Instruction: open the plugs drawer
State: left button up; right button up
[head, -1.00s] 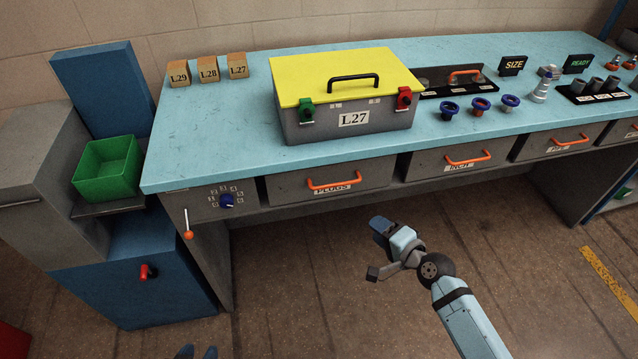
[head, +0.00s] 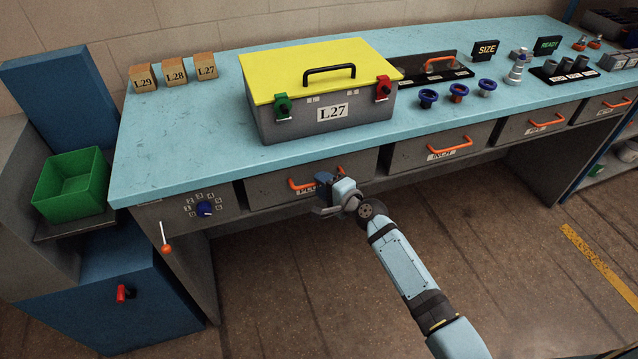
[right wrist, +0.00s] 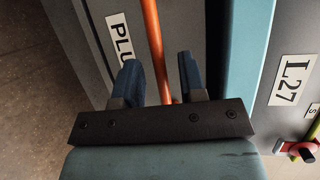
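The plugs drawer (head: 268,193) is the grey drawer under the blue bench top, below the L27 case. It looks closed. Its orange bar handle (head: 300,185) is partly hidden behind my right gripper (head: 324,186). In the right wrist view the orange handle (right wrist: 153,45) runs down between the two blue fingers of my right gripper (right wrist: 160,82), with a gap on each side. The fingers are open around the handle. The PLUGS label (right wrist: 120,38) shows partly beside it. My left gripper is not in view.
The grey case with a yellow lid (head: 320,75) stands on the bench above the drawer. The INCH drawer (head: 440,150) is to the right. A dial (head: 204,208) and an orange-tipped lever (head: 166,248) are to the left. The floor in front is clear.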

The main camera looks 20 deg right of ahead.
jog(key=shift+x, duration=0.9)
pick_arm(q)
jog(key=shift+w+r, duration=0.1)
pick_arm(e)
jog(key=shift+c, duration=0.5)
grip_shut()
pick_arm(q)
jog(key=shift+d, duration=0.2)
